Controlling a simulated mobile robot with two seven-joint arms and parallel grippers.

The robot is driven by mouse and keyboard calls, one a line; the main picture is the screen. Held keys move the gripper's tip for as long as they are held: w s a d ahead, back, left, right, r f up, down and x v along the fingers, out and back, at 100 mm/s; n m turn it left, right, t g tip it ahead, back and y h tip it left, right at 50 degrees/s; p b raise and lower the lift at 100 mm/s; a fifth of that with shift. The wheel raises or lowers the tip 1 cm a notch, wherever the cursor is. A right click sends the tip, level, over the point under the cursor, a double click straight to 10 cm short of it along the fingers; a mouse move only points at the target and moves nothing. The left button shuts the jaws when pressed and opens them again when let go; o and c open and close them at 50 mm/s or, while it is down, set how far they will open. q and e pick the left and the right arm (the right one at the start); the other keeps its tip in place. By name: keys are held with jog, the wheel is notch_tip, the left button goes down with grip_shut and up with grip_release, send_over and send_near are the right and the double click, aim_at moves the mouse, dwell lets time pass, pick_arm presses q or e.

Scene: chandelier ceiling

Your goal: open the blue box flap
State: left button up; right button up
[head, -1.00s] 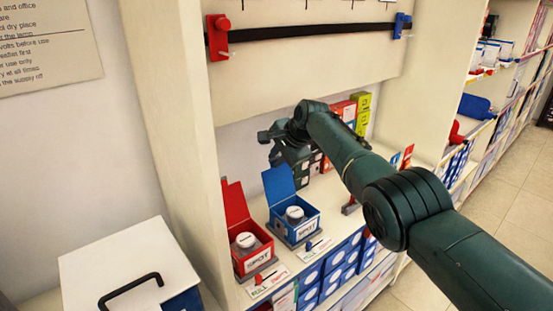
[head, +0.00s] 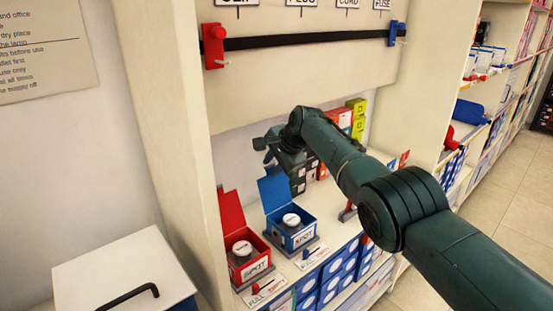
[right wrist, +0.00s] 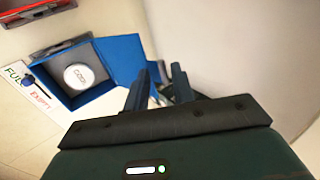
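In the right wrist view the blue box (right wrist: 62,92) is at the upper left, with the flap (right wrist: 121,58) spread toward my fingers. My right gripper (head: 266,148) is above and behind the flap in the head view. The near finger looks close to the flap; contact is unclear. My left gripper is out of view.
A similar red box (head: 247,258) stands open left of the blue one. A FULL/EMPTY slider card (head: 312,257) lies before the blue box. Stacked coloured cartons (head: 340,120) stand behind my right arm. A shelf side panel (head: 170,120) rises at the left.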

jog(key=shift+d+r+p, duration=0.1)
jog(key=shift+r+p, duration=0.35)
jog(key=shift+p, duration=0.45)
jog(key=p+v, duration=0.2)
jog(key=p, duration=0.2)
jog(key=shift+s, duration=0.1)
jog(key=shift+s+d+r+p, duration=0.1)
jog(key=shift+s+p, duration=0.1)
jog(key=shift+p, duration=0.25)
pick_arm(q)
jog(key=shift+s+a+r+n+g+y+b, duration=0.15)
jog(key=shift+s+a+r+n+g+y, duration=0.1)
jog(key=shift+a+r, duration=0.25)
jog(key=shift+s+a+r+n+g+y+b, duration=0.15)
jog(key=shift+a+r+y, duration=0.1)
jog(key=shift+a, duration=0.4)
pick_arm(e)
jog(key=v, duration=0.9)
jog(key=shift+s+d+r, duration=0.2)
jog(key=shift+s+r, duration=0.05)
jog(key=shift+r, duration=0.05)
jog(key=shift+s, duration=0.1)
